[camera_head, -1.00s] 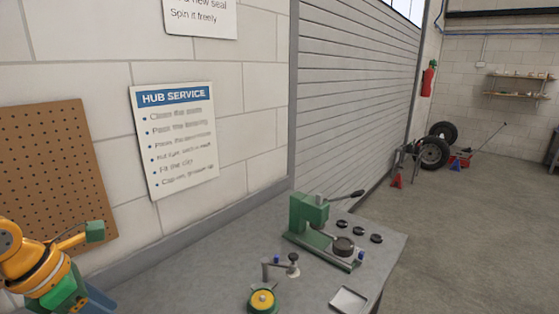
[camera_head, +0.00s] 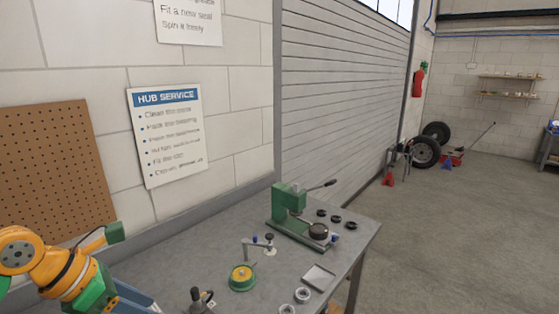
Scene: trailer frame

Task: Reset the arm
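My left arm comes in at the lower left, orange with green parts. My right arm and gripper are out of view.
On the bench stand a green press (camera_head: 290,215), a yellow-green round part (camera_head: 242,277), a small stand (camera_head: 268,243), a square tray (camera_head: 319,278), metal rings (camera_head: 302,295) and a dark-topped tool (camera_head: 201,301). A pegboard (camera_head: 52,170) hangs at left. The floor (camera_head: 455,240) at right is clear.

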